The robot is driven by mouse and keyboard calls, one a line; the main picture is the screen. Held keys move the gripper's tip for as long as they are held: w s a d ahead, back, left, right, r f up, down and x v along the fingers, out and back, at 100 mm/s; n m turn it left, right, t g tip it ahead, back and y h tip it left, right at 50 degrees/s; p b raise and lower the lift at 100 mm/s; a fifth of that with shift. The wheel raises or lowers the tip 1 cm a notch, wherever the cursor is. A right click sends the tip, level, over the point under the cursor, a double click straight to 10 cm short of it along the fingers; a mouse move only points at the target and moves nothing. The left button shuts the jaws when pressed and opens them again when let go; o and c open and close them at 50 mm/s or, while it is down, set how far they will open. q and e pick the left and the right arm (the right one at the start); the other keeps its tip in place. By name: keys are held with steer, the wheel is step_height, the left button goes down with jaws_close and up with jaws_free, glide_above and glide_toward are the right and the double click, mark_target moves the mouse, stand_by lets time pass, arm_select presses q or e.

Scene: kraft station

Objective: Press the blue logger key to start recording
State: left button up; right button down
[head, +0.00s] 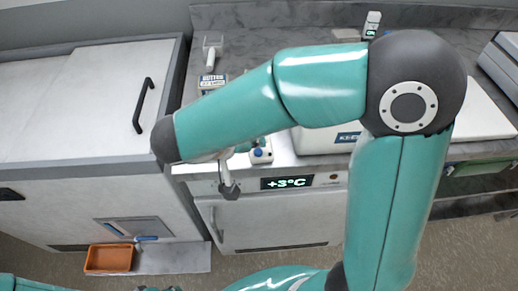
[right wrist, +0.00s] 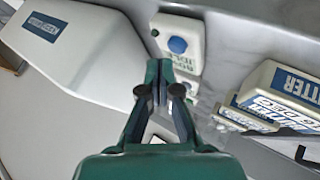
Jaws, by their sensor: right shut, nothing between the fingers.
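The logger is a small white box with a round blue key (head: 258,153) on the counter's front edge in the head view. In the right wrist view the blue key (right wrist: 177,45) shows clearly on its white housing, with dark lettering beside it that I cannot read surely. My right gripper (right wrist: 161,84) is shut and empty. Its tips point toward the logger and appear just below the key in that view, with no contact visible. In the head view my right forearm hides most of this gripper. Only dark parts at the bottom edge may be my left gripper (head: 160,289).
A white lidded box (right wrist: 75,65) stands beside the logger. A butter package (right wrist: 285,90) and other labelled items lie on the other side. Below the counter is a fridge with a +3°C display (head: 287,183). An orange tray (head: 109,258) sits lower left.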

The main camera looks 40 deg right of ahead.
mark_target(256, 153)
steer(key=shift+f+b, duration=0.4)
steer(key=shift+b, duration=0.25)
steer(key=shift+f+b, duration=0.45)
steer(key=shift+b, duration=0.2)
stand_by(0.6)
steer(key=shift+r, duration=0.1)
steer(key=shift+r+p, duration=0.45)
steer(key=shift+r, duration=0.35)
steer(key=shift+r+p, duration=1.5)
steer(key=shift+r, duration=1.05)
steer(key=shift+f, duration=0.1)
